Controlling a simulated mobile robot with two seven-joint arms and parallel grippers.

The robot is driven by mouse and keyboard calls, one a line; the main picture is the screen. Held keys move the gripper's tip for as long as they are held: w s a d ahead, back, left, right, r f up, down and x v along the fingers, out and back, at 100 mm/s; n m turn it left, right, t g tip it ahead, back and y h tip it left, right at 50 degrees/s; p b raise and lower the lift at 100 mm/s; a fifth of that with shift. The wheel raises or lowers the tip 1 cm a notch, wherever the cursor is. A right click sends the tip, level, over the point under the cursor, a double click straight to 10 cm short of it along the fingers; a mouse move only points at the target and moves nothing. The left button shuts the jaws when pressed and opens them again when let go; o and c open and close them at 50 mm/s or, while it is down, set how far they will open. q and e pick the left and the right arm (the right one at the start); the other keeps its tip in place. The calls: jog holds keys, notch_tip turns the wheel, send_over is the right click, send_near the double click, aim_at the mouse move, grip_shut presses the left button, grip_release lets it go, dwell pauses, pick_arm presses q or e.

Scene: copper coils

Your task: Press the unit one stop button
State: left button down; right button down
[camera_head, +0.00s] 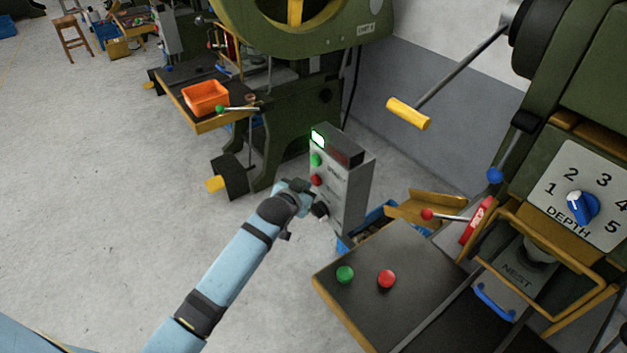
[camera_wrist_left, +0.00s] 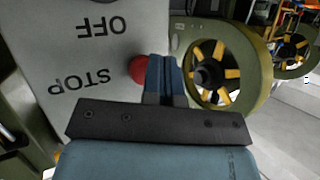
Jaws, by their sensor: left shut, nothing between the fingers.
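The unit one control box (camera_head: 345,190) is a grey upright box with a lit green lamp (camera_head: 318,138), a green button (camera_head: 315,160), a red button (camera_head: 316,180) and a black knob (camera_head: 320,210). My left gripper (camera_head: 306,188) is shut and empty, right by the red button. In the left wrist view the red button (camera_wrist_left: 137,69) shows beside the shut fingers (camera_wrist_left: 165,80), partly hidden by them, next to an upside-down STOP label. I cannot tell whether the fingers touch it. My right gripper is not in view.
A desk panel (camera_head: 390,255) with another green button (camera_head: 345,275) and red button (camera_head: 387,279) stands at front right. A press with a depth dial (camera_head: 582,208) is at right. A green machine (camera_head: 300,100) with an orange bin (camera_head: 205,97) stands behind. The floor at left is clear.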

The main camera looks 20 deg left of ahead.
pick_arm(q)
jog(key=shift+w+d, duration=0.2)
jog(key=shift+w, duration=0.2)
dwell(0.8)
jog(key=shift+s, duration=0.15)
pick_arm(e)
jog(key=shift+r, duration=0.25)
pick_arm(q)
jog(key=shift+s+a+p, duration=0.45)
jog(key=shift+s+p, duration=0.2)
jog(key=shift+p, duration=0.1)
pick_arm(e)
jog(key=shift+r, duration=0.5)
